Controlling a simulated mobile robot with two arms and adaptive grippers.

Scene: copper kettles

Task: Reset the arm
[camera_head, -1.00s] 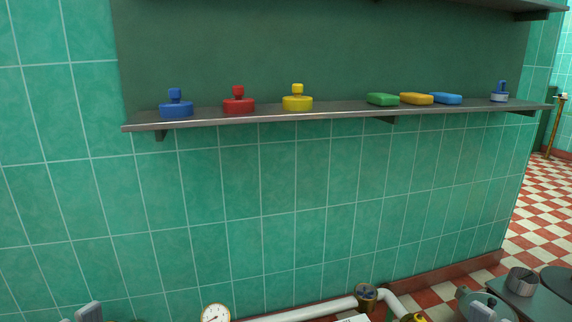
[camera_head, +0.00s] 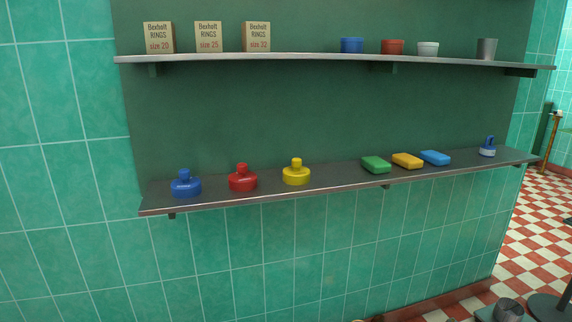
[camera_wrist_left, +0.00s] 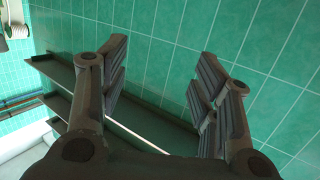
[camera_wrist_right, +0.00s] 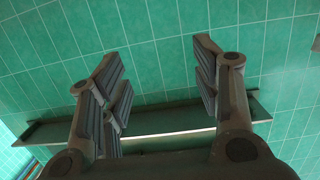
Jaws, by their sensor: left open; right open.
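My left gripper (camera_wrist_left: 158,85) shows in the left wrist view with its two fingers spread apart and nothing between them. Dark shelves and the green tiled wall lie beyond it. My right gripper (camera_wrist_right: 160,85) shows in the right wrist view, also spread and empty, with a dark shelf edge and green tiles behind it. Neither gripper shows in the head view, so their place relative to the shelf items there cannot be told.
The lower shelf (camera_head: 335,188) holds blue (camera_head: 185,185), red (camera_head: 242,179) and yellow (camera_head: 296,173) stoppered items, several coloured blocks (camera_head: 407,161) and a small blue-white item (camera_head: 487,148). The upper shelf (camera_head: 300,57) holds ring boxes (camera_head: 208,37) and small cups (camera_head: 391,47). Checkered floor (camera_head: 530,220) lies right.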

